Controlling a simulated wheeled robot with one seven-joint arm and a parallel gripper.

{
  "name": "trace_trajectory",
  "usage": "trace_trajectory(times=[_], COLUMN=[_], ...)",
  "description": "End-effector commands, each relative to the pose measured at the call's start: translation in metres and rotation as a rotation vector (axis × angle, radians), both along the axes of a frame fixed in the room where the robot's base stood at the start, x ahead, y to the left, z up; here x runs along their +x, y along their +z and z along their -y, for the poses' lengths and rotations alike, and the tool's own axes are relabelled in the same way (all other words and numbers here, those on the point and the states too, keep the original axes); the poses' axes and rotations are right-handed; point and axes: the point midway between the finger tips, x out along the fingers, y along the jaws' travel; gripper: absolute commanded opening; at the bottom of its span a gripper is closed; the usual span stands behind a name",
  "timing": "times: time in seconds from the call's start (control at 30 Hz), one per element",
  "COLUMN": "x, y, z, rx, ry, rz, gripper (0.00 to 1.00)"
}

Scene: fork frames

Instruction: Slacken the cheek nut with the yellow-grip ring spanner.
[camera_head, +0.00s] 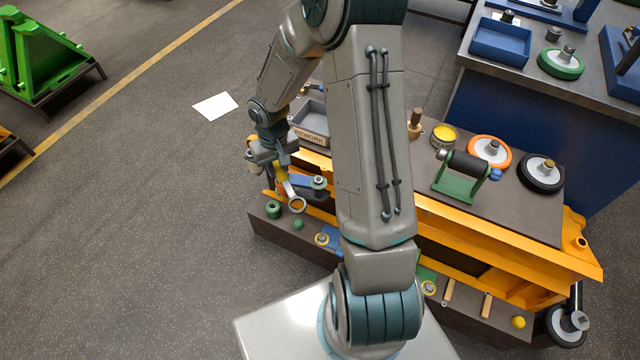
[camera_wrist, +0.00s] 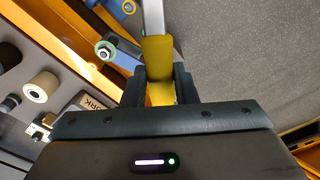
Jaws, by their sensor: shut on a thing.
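The ring spanner has a yellow grip (camera_head: 284,176) and a pale metal shaft ending in a ring (camera_head: 297,205). My gripper (camera_head: 281,165) is shut on the yellow grip, which also shows between the jaws in the wrist view (camera_wrist: 158,62). The spanner points down and to the right in the head view; its ring end is out of the wrist view. A grey nut on a green washer (camera_head: 319,182) sits on a blue arm by the orange frame, right of the ring and apart from it. The nut also shows in the wrist view (camera_wrist: 105,51), left of the spanner.
The bench top holds a REWORK tray (camera_head: 309,136), a wooden peg (camera_head: 415,124), a yellow pot (camera_head: 443,135), a green roller stand (camera_head: 461,178) and wheels. Small parts, including a green ring (camera_head: 273,209), lie on the lower ledge. Open floor lies left.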

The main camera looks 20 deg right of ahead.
Motion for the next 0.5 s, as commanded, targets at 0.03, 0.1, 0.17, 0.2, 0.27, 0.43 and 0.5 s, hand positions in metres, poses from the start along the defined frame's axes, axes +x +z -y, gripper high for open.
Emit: trace_trajectory(times=[0.03,0.1,0.17,0.2,0.27,0.43,0.5], x=[0.000,-0.001,-0.001,-0.002,-0.002,-0.004,-0.004], y=[-0.004,-0.011,-0.017,-0.022,-0.030,-0.051,-0.059], z=[0.000,0.002,0.005,0.007,0.010,0.019,0.022], rx=[0.000,-0.001,-0.003,-0.004,-0.005,-0.007,-0.006], ry=[0.034,0.111,0.204,0.278,0.397,0.742,0.885], rz=[-0.001,-0.005,-0.008,-0.009,-0.012,-0.019,-0.020], gripper=[0.00,0.00,0.00,0.00,0.00,0.00,0.00])
